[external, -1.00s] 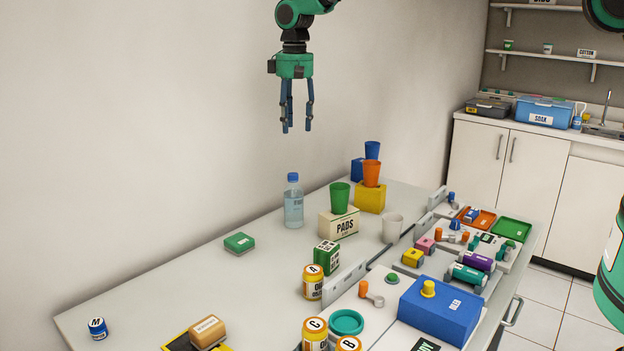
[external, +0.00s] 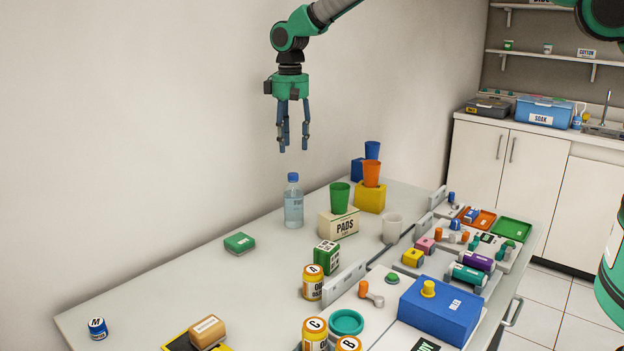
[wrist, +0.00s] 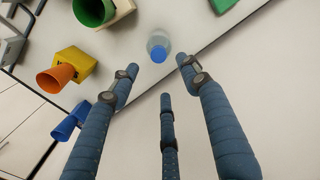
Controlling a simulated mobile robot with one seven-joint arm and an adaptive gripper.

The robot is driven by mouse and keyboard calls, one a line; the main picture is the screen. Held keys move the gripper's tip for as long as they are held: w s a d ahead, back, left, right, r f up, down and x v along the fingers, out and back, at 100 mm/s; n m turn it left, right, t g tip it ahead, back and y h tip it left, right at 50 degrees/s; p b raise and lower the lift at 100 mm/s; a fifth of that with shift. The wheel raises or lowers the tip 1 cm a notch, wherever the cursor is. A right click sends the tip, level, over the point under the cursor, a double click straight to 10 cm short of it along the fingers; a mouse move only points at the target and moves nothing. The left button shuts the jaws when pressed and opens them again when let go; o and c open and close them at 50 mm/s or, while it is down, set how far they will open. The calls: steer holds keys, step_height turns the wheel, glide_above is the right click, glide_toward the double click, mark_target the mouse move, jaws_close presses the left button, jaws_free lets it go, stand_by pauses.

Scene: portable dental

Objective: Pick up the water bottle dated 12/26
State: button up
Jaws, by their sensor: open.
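The water bottle (external: 293,205) is clear with a blue cap and stands upright near the table's wall-side edge. Its label print is too small to read as a date. In the wrist view the bottle (wrist: 158,47) is seen from above, past the fingertips. My gripper (external: 293,148) hangs fingers-down above the bottle, open and empty, with a clear gap to the cap. In the wrist view its three blue fingers (wrist: 163,78) are spread apart, and nothing is between them.
A green cup (external: 340,197) on the PADS box (external: 338,225) stands just right of the bottle. An orange cup (external: 371,173) on a yellow box (external: 369,197) and a blue cup (external: 372,150) stand behind. The wall is close; the table left of the bottle is mostly clear.

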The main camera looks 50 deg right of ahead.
mark_target(293, 174)
step_height(293, 174, down, 6)
steer(key=shift+r, duration=0.2)
steer(key=shift+f, duration=0.15)
steer(key=shift+s+f+p, duration=0.15)
steer(key=shift+f+p, duration=0.15)
steer(key=shift+f, duration=0.45)
steer(key=shift+s+f+p, duration=0.1)
steer(key=shift+f+p, duration=0.15)
steer(key=shift+f, duration=1.45)
jaws_close()
